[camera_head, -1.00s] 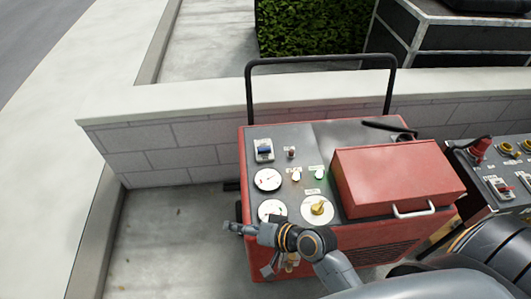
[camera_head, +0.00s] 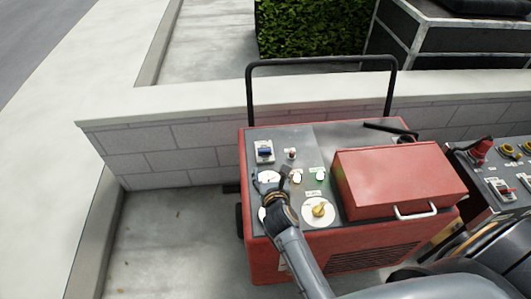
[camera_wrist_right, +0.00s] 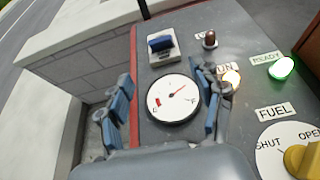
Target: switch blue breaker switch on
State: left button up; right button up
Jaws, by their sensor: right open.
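The blue breaker switch (camera_head: 265,151) sits in a pale housing at the back left of the red machine's grey panel (camera_head: 316,146). In the right wrist view the blue switch (camera_wrist_right: 160,44) is at top centre, uncovered. My right gripper (camera_head: 271,178) is open and empty over the round gauge, on the near side of the switch and apart from it. In the right wrist view its two fingers (camera_wrist_right: 166,90) stand wide on either side of the gauge (camera_wrist_right: 173,99). My left gripper is not in view.
A brown knob (camera_wrist_right: 209,40), a lit orange lamp (camera_wrist_right: 231,79) and a green lamp (camera_wrist_right: 283,68) are right of the switch. A yellow fuel valve (camera_head: 319,209) and red box (camera_head: 397,178) stand further right. A black handle bar (camera_head: 320,59) rises behind.

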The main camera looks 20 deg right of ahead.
aim_at(265, 152)
jog(key=b+x, duration=0.2)
jog(key=x, duration=1.1)
jog(key=shift+w+d, duration=0.15)
jog(key=shift+w, duration=0.05)
jog(key=shift+r, duration=0.1)
